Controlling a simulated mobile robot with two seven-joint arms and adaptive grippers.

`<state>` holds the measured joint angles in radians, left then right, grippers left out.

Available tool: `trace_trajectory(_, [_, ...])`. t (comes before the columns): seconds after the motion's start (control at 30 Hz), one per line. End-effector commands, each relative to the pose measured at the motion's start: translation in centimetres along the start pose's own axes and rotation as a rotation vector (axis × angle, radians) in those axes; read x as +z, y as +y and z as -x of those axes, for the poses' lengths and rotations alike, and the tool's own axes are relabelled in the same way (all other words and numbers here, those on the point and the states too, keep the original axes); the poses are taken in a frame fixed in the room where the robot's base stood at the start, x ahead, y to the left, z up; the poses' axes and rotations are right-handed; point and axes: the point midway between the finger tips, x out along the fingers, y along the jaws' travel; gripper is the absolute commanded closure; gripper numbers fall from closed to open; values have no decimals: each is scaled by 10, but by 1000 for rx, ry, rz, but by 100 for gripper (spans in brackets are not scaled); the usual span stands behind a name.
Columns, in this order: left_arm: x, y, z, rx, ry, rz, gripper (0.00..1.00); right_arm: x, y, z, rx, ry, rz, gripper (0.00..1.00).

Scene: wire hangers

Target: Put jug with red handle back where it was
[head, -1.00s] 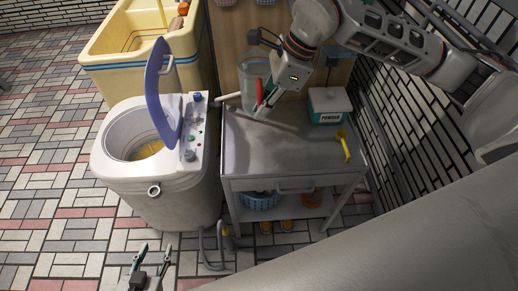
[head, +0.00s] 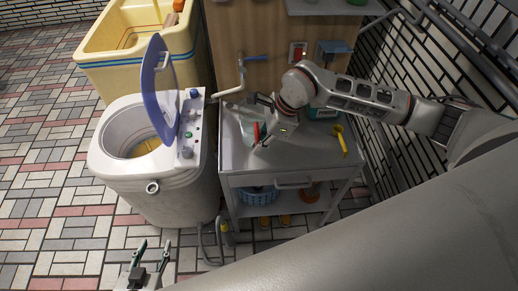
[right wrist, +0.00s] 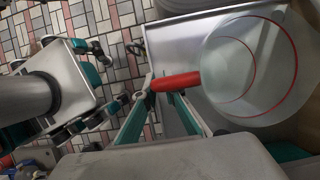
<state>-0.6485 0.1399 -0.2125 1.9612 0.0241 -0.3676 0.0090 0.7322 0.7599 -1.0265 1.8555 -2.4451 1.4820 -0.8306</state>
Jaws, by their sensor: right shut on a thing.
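The clear jug (head: 236,131) with a red handle (head: 256,132) is at the back left of the metal cart's top (head: 283,158), below the tap. My right gripper (head: 265,136) is shut on the red handle. In the right wrist view the handle (right wrist: 174,82) sits between the fingers, and the round jug (right wrist: 238,66) with red rim lines is over the cart top. I cannot tell whether its base touches the surface. My left gripper (head: 152,256) is open and empty, low in the head view, above the tiled floor.
A white washing machine (head: 130,185) with its blue lid (head: 158,95) up stands left of the cart. A tap (head: 240,72) is on the wooden panel behind. A powder box (head: 322,112), partly hidden by my arm, and a yellow object (head: 341,140) are on the cart's right.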

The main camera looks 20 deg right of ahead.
Motion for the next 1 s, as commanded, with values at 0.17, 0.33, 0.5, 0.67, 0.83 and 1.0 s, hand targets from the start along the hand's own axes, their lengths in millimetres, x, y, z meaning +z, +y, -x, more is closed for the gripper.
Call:
trace_trajectory(0.17, [0, 0, 0, 0, 0, 0, 60, -9, 1, -24, 2, -1, -1, 100])
trace_trajectory(0.33, [0, 0, 0, 0, 0, 0, 60, -10, 0, -26, -1, -2, 1, 100])
trace_trajectory(0.5, [1, 0, 0, 0, 0, 0, 60, -11, 0, -27, 0, -1, 0, 100])
trace_trajectory(0.67, [1, 0, 0, 0, 0, 0, 60, -11, 1, -27, 0, 0, 0, 74])
trace_trajectory(0.83, [1, 0, 0, 0, 0, 0, 60, -11, 1, -27, 0, -1, 0, 74])
trace_trajectory(1.0, [-1, 0, 0, 0, 1, 0, 60, -10, 0, -23, -1, -1, 0, 74])
